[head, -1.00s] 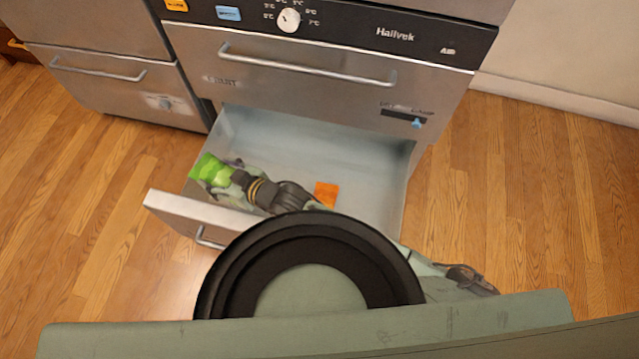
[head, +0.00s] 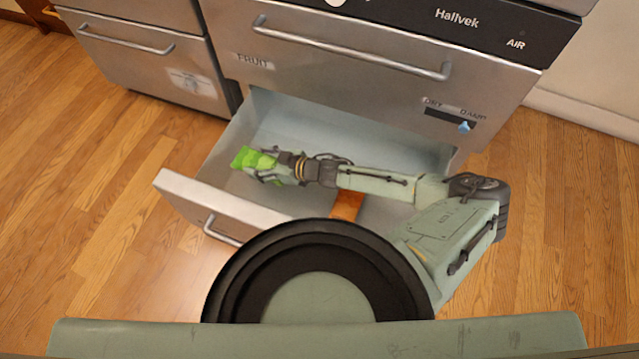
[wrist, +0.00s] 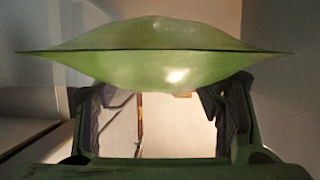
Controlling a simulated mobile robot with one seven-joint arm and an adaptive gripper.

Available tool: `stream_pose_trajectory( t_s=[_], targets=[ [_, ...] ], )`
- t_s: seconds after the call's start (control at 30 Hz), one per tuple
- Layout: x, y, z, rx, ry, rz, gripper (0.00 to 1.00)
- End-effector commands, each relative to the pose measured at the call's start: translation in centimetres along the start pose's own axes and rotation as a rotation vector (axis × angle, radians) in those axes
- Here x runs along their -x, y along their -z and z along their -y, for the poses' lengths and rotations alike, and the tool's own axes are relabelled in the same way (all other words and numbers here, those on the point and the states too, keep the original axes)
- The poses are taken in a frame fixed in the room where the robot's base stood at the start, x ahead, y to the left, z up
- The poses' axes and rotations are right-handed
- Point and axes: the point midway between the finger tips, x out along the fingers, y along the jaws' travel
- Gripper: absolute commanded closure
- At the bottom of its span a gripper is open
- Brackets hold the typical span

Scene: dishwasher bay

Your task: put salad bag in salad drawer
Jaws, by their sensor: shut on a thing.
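The salad bag (head: 254,158) is a bright green pouch. In the head view it shows over the left part of the open drawer (head: 190,195). In the wrist view the bag (wrist: 160,48) spans the upper half of the picture, beyond my fingers. My gripper (head: 272,168) is shut on the bag; its two dark fingers (wrist: 160,105) stand apart on either side under it in the wrist view. My arm reaches across the drawer from the right. I cannot tell whether the bag touches the drawer floor. My gripper hides part of the bag in the head view.
An orange-brown thing (head: 347,205) lies in the drawer, partly hidden by my arm. A closed drawer front labelled FRUIT (head: 350,75) is above, with a blue slider (head: 464,127) at its lower right. Another closed steel unit (head: 150,70) stands left. Wooden floor is free on both sides.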

Motion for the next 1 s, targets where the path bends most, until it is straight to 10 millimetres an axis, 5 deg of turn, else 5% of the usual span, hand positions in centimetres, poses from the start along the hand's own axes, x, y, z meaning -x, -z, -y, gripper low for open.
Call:
stream_pose_trajectory(
  t_s=[0.17, 0.5, 1.0],
  targets=[
    [-0.6, -0.1, -0.3, 0.006, 0.012, -0.001, 0.74],
    [-2.7, -5.2, -0.2, 0.003, 0.011, -0.001, 0.74],
    [-4.4, -9.3, -0.2, 0.004, 0.01, -0.001, 0.74]
  ],
)
